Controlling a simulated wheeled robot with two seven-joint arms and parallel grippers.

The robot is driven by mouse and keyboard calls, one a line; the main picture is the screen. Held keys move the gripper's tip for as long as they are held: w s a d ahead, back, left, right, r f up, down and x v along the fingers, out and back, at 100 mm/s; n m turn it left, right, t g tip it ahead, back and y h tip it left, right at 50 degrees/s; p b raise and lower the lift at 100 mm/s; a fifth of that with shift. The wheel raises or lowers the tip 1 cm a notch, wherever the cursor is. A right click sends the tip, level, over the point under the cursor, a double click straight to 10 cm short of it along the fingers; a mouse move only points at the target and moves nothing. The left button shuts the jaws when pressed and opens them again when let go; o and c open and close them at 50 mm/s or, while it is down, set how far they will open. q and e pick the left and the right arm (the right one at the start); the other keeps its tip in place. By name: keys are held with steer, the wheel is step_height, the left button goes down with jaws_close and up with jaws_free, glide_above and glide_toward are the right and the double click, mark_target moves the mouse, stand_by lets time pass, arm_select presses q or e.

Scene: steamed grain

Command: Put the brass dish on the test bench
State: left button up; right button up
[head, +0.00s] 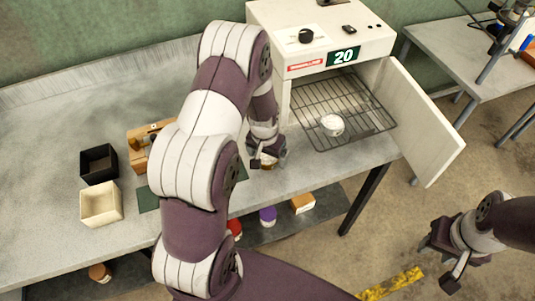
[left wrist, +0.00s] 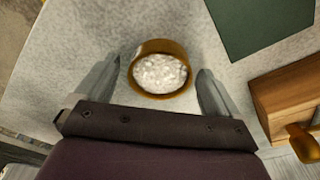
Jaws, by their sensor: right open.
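A brass dish (left wrist: 160,74) filled with white grains stands on the grey test bench (left wrist: 105,30) in the left wrist view. My left gripper (left wrist: 156,82) is open, with one finger on each side of the dish and a gap on both sides. In the head view my left gripper (head: 266,160) is low at the bench's front edge, in front of the oven, and the dish (head: 267,164) is mostly hidden by it. My right gripper (head: 447,250) is open and empty, over the floor at the right, away from the bench (head: 60,120).
An oven (head: 325,45) stands open, its door (head: 425,120) swung out to the right. A white dish (head: 332,125) sits on its wire rack (head: 355,100). A green mat (left wrist: 255,22) lies nearby.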

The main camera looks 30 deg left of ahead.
arm_select(q)
steer(key=shift+r, duration=0.3)
step_height(320, 180, up, 11)
steer(key=s, duration=0.2)
steer(key=s+d+r, duration=0.3)
steer(key=s+d, duration=0.5)
steer(key=s, duration=0.3)
steer(key=shift+s+m+b, duration=0.2)
steer(key=shift+m+b, duration=0.1)
steer(key=shift+b, duration=0.15)
steer(key=shift+s+d, duration=0.1)
steer(key=shift+d, duration=0.05)
